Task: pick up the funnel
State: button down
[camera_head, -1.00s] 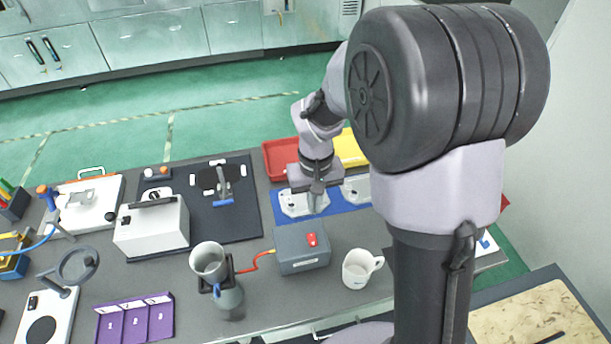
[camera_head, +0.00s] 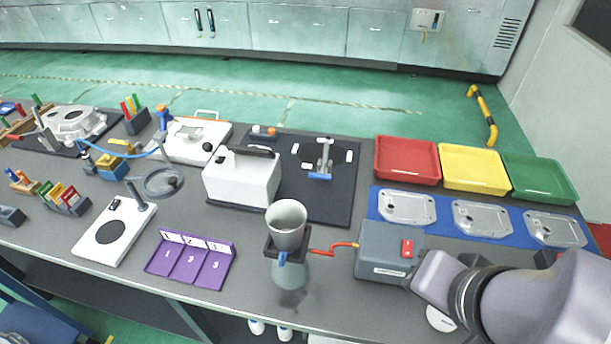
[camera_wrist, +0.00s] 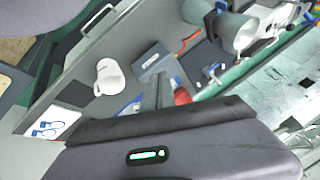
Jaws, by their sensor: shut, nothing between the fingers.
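The funnel (camera_head: 287,226) is a grey, wide-mouthed cup sitting upright in a dark holder above a translucent vessel (camera_head: 291,272), near the table's front edge. It also shows at the upper right of the wrist view (camera_wrist: 238,33). My gripper (camera_wrist: 160,92) points over the table in the wrist view, shut and empty, apart from the funnel. In the head view my arm enters at the lower right; its fingertips cannot be made out there.
A grey box (camera_head: 384,250) with a red switch stands right of the funnel, a red-orange hose between them. A white mug (camera_wrist: 109,77) is near my gripper. A purple numbered rack (camera_head: 192,262) lies left of the funnel. Red, yellow and green trays (camera_head: 539,181) stand behind.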

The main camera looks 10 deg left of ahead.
aim_at(284, 215)
jog(key=j, duration=1.95)
jog(key=i+z, duration=0.05)
jog(key=i, duration=0.05)
